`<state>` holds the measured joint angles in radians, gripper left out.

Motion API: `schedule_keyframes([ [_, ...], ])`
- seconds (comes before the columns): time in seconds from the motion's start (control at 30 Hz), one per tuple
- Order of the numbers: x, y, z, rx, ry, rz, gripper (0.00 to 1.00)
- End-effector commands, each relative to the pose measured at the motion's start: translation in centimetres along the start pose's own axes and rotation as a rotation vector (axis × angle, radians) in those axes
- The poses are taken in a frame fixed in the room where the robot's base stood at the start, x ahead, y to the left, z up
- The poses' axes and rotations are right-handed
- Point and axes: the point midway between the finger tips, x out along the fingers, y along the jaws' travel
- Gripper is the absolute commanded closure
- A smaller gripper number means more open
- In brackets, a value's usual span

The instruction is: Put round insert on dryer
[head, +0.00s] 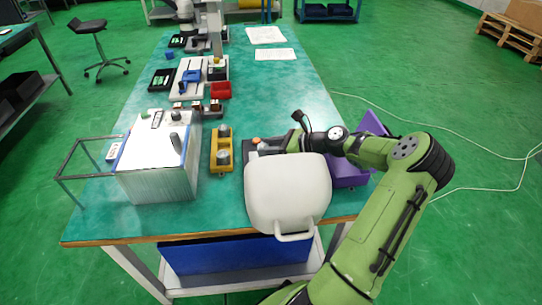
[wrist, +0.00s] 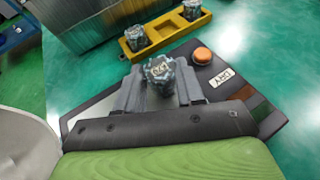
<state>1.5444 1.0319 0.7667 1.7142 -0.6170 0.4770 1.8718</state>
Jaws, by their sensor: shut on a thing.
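The round insert (wrist: 160,76) is a dark grey knurled cylinder with a marked top, held between the grey fingers of my gripper (wrist: 158,82) in the wrist view. The dryer (wrist: 224,79) is a dark flat unit with an orange button (wrist: 202,56) and a DRY label; it lies beneath and beside my gripper. In the head view the dryer (head: 249,149) is partly hidden behind my gripper (head: 263,150) and a white rounded body. I cannot tell whether the insert touches the dryer.
A yellow holder (head: 221,150) with two similar inserts stands just left of the dryer; it also shows in the wrist view (wrist: 168,30). A large grey machine block (head: 155,165) stands further left. Purple bins (head: 349,172) are at the right edge.

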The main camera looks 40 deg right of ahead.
Motion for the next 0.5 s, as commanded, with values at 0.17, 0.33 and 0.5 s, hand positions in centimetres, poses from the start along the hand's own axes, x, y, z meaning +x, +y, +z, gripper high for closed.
schedule_keyframes([
  [0.17,0.41,-0.02,-0.87,-0.001,-0.002,-0.001,1.00],
  [0.33,0.44,-0.02,-0.93,-0.001,-0.002,-0.001,1.00],
  [0.5,0.47,-0.03,-1.07,0.000,0.000,-0.001,0.41],
])
